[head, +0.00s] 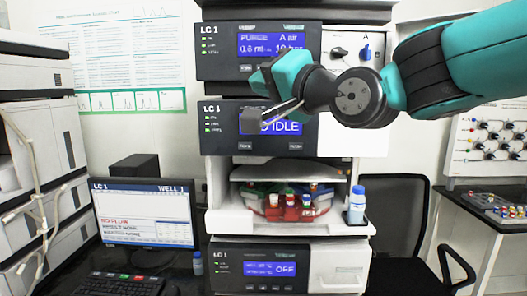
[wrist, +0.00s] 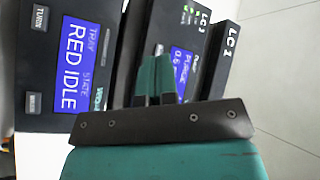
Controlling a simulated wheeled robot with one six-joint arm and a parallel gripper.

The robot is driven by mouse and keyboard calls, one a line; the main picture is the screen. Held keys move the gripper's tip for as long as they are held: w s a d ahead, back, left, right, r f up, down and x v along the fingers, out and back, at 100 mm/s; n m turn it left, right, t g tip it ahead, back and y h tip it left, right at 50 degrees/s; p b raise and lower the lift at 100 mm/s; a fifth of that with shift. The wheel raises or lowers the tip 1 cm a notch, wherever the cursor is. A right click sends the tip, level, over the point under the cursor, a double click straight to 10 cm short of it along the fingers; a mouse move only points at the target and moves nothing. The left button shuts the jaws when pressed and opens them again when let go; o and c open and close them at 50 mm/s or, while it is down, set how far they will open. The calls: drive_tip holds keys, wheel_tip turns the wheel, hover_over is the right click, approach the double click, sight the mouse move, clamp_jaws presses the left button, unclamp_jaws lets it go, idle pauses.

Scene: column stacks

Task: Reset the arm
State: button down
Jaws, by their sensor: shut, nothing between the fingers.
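My arm with teal and black links (head: 430,75) reaches in from the upper right of the head view. My gripper (head: 270,118) is in front of the second LC 1 unit (head: 225,130) and covers part of its screen, which ends in "IDLE". In the wrist view my gripper (wrist: 158,55) is shut and empty, with its narrow fingers pointing toward the units' front panels. Its screen (wrist: 76,65) reads "TRAY STATE RED IDLE" there. I cannot tell how far the fingertips are from the panel.
The top unit (head: 270,45) shows "PURGE". Below, an open bay holds a red tray (head: 295,212) with several capped vials. A blue-capped bottle (head: 356,205) stands to its right. A monitor (head: 145,215) is at left, an office chair (head: 400,215) at right.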

drive_tip(key=s+d+f+n+g+h+b, duration=0.1)
drive_tip(key=s+d+f+n+g+h, duration=0.2)
drive_tip(key=f, duration=0.4)
drive_tip(key=s+d+f+n+g+h, duration=0.1)
drive_tip(key=s+d+f+g, duration=0.1)
drive_tip(key=s+f, duration=0.4)
drive_tip(key=s+d+f+n+g+h+b, duration=0.1)
drive_tip(key=s+d+f+n+g+h, duration=0.15)
drive_tip(key=f, duration=0.55)
drive_tip(key=s+d+f+n+g+h, duration=0.1)
drive_tip(key=s+d+f+g, duration=0.2)
drive_tip(key=s, duration=0.4)
drive_tip(key=s+d+f+n+g+h, duration=0.1)
drive_tip(key=s+d+f+n+g, duration=0.1)
drive_tip(key=s, duration=0.5)
wheel_tip(320, 180, down, 4)
drive_tip(key=shift+d+r+g+b, duration=0.1)
drive_tip(key=shift+d+g+b, duration=0.35)
drive_tip(key=shift+d+g, duration=0.6)
drive_tip(key=shift+s+d+h, duration=0.1)
drive_tip(key=shift+d+h, duration=0.1)
drive_tip(key=shift+h, duration=0.05)
idle(0.6)
